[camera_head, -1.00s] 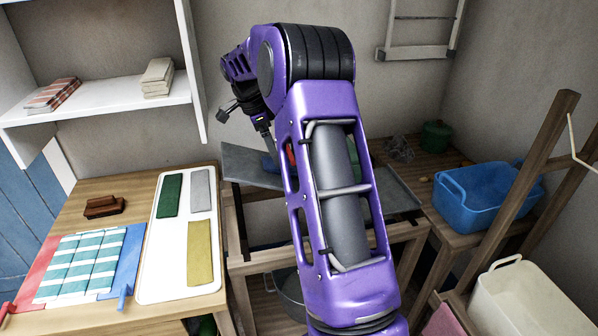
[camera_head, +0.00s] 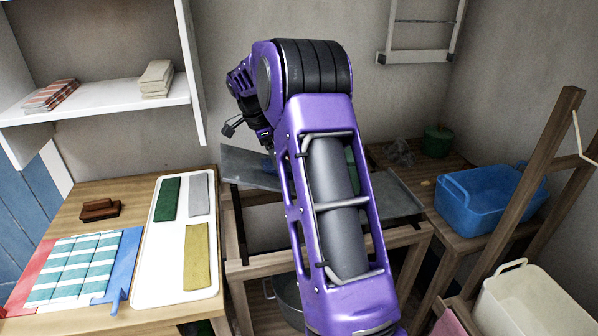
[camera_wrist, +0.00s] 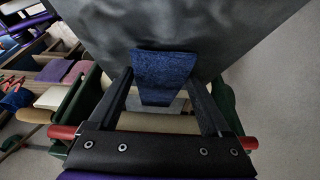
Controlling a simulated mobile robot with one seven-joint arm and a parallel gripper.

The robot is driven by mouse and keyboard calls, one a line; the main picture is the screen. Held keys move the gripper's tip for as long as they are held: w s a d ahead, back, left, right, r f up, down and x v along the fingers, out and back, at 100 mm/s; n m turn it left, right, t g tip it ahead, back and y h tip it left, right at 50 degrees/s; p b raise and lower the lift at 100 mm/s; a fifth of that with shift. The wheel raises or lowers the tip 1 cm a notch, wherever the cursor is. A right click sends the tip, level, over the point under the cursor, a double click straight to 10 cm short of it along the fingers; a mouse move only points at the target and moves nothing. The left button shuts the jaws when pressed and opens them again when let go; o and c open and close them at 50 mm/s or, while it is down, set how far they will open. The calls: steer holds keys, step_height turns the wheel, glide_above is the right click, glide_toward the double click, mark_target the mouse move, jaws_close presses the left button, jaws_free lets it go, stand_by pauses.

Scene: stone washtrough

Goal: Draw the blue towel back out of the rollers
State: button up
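The blue towel (camera_wrist: 165,75) shows in the wrist view as a dark blue strip lying on a grey sloped board (camera_wrist: 100,25). Its near end runs down towards a beige roller (camera_wrist: 160,123) in a green frame. My gripper (camera_wrist: 161,75) is open, with one finger along each side of the towel. I cannot tell whether the fingertips touch it. My arm hides the rollers and most of my gripper there.
The left table holds a white tray (camera_head: 150,290) with folded cloths, a striped cloth (camera_head: 75,267) and a brown brush (camera_head: 99,209). A blue tub (camera_head: 485,200) and a green pot (camera_head: 437,141) stand on the right. A wooden post (camera_head: 535,185) rises there.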

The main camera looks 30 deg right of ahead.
steer(key=shift+c, duration=0.6)
steer(key=shift+w+a+r+p, duration=0.4)
steer(key=shift+a+r+p, duration=0.3)
steer(key=shift+a, duration=0.75)
steer(key=shift+w+a+r+p, duration=0.45)
steer(key=shift+a+r+p, duration=0.25)
steer(key=shift+a, duration=0.7)
steer(key=shift+w+a+r+p, duration=0.5)
steer(key=shift+a+r, duration=0.3)
steer(key=shift+a, duration=0.65)
steer(key=shift+w+a+r, duration=0.2)
steer(key=shift+a+r, duration=0.15)
steer(key=shift+a, duration=0.4)
steer(key=shift+w+a+r, duration=0.15)
steer(key=shift+a+r, duration=0.25)
steer(key=shift+a, duration=0.3)
steer(key=shift+w+a+r, duration=0.2)
steer(key=shift+a+r, duration=0.15)
steer(key=shift+a, duration=0.4)
steer(key=shift+r, duration=3)
